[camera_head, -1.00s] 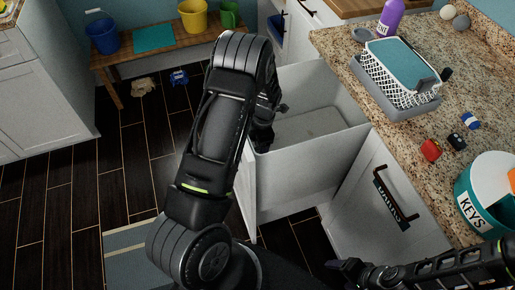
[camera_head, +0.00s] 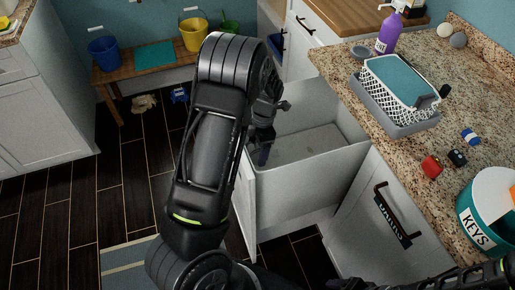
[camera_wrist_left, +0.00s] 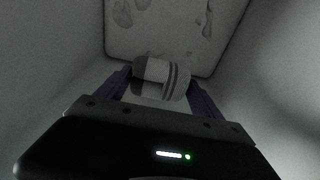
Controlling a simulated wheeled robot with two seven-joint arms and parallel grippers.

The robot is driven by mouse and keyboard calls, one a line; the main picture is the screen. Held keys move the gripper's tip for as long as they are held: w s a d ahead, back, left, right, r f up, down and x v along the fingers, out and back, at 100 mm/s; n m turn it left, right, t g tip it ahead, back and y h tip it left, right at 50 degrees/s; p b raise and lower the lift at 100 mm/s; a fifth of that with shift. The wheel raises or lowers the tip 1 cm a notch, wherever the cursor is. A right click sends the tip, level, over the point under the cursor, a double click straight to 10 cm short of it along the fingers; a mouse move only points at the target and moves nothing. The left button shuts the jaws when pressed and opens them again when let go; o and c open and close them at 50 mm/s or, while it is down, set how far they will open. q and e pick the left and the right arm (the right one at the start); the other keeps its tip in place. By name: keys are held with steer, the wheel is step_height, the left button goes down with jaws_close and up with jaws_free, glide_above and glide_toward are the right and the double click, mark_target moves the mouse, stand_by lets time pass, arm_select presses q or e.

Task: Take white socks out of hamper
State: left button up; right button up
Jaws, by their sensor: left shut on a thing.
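The hamper (camera_head: 308,180) is a pale pull-out bin, open below the counter, and its visible floor in the head view is bare. My left gripper (camera_head: 263,152) is at the hamper's left side, partly hidden behind my own arm. In the left wrist view, the gripper (camera_wrist_left: 160,88) is shut on the white socks (camera_wrist_left: 157,76), a rolled bundle with grey patches and dark stripes. Pale hamper walls surround it, and the stained floor (camera_wrist_left: 175,25) lies beyond. The socks are hidden in the head view. My right gripper (camera_head: 348,284) barely shows at the bottom edge; its jaws are unclear.
The granite counter (camera_head: 425,140) on the right holds a white basket (camera_head: 400,95), a purple bottle (camera_head: 388,35) and a KEYS tin (camera_head: 485,215). A closed pull-out front (camera_head: 385,220) is beside the hamper. A bench (camera_head: 150,68) with buckets stands at the back; dark floor is open at left.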

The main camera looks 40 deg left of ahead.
arm_select(q)
step_height(320, 180, up, 20)
steer(key=p, duration=1.6)
step_height(320, 180, up, 14)
glide_above(258, 147)
steer(key=shift+b, duration=0.35)
arm_select(e)
step_height(258, 147, up, 14)
steer(key=s, duration=0.1)
steer(key=shift+d+r+g, duration=0.2)
steer(key=shift+d+g, duration=0.1)
steer(key=shift+d, duration=0.15)
arm_select(q)
steer(key=shift+s, duration=0.15)
steer(key=s+d, duration=0.6)
steer(key=s, duration=0.1)
steer(key=shift+s, duration=0.4)
